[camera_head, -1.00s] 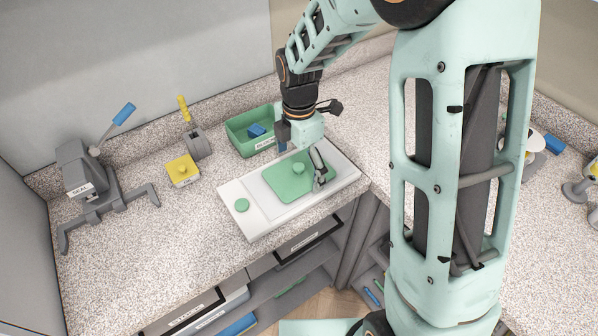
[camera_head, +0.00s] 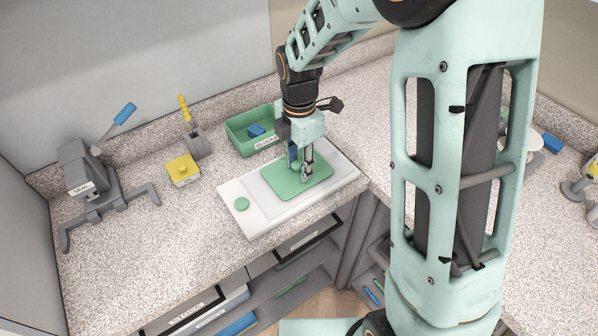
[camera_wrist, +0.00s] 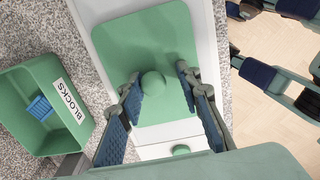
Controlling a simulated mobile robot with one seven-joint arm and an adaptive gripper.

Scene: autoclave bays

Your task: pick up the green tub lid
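The green tub lid (camera_head: 281,184) is a flat rounded plate with a round knob, lying on a white tray on the counter. My gripper (camera_head: 304,178) points down over the lid. In the wrist view my gripper (camera_wrist: 160,88) is open, its two blue-padded fingers on either side of the knob, with gaps showing. In the head view the fingers hide the knob.
The white tray (camera_head: 262,224) also bears a small green disc (camera_head: 242,204). A green bin marked BLOCKS (camera_head: 237,130), holding a blue block (camera_head: 256,130), stands close behind. A yellow block with a knob (camera_head: 183,170), a lever device (camera_head: 198,144) and a grey press (camera_head: 80,170) stand left.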

